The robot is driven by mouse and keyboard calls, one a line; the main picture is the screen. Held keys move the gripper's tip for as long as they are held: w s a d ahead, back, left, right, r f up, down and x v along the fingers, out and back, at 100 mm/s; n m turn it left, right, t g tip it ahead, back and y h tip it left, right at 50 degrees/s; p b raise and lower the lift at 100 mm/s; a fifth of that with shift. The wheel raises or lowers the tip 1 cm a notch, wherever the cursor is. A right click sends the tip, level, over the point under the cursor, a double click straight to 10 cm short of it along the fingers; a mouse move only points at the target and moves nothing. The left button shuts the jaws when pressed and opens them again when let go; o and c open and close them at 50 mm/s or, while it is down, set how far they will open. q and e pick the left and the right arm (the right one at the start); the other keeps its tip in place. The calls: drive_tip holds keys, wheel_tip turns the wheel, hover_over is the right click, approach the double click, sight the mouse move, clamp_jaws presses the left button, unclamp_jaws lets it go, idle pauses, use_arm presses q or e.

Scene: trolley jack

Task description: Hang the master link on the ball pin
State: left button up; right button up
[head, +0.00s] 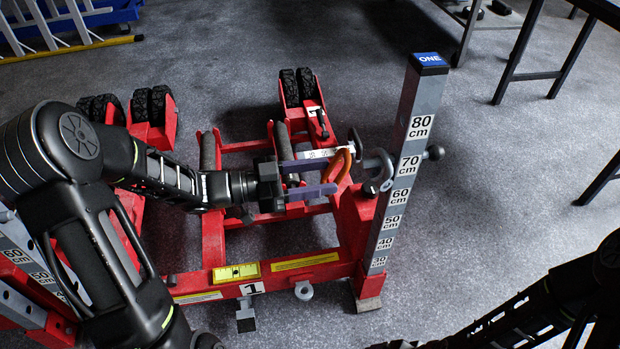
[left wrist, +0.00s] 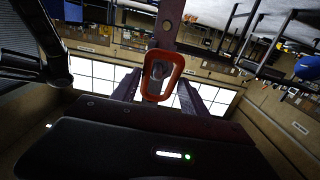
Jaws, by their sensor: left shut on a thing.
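The master link (head: 346,166) is an orange oblong ring. My left gripper (head: 337,171) is shut on it, with the link at the fingertips. In the left wrist view, the link (left wrist: 154,98) stands between the two fingers with its opening facing the camera; something greyish shows through it, too unclear to name. The grey ball pin (head: 376,165) sticks out at the upright post near the 70 cm mark, just right of the link. The link looks close to the pin's left end; I cannot tell whether they touch. My right gripper is out of view.
The measuring post (head: 402,148) rises from the red jack frame (head: 352,222). Black wheels (head: 297,87) stand behind. Dark table legs (head: 520,50) are at upper right. Floor right of the post is clear.

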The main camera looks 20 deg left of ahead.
sight(337, 176)
use_arm(q)
drive_tip(key=x, duration=0.1)
drive_tip(key=b+x, duration=0.2)
drive_tip(key=x, duration=0.1)
drive_tip(key=shift+f, duration=0.25)
drive_tip(key=shift+d, duration=0.15)
drive_tip(key=shift+w+d+f, duration=0.3)
drive_tip(key=shift+d, duration=0.1)
idle(0.4)
drive_tip(key=o, duration=1.7)
drive_tip(key=shift+a, duration=0.15)
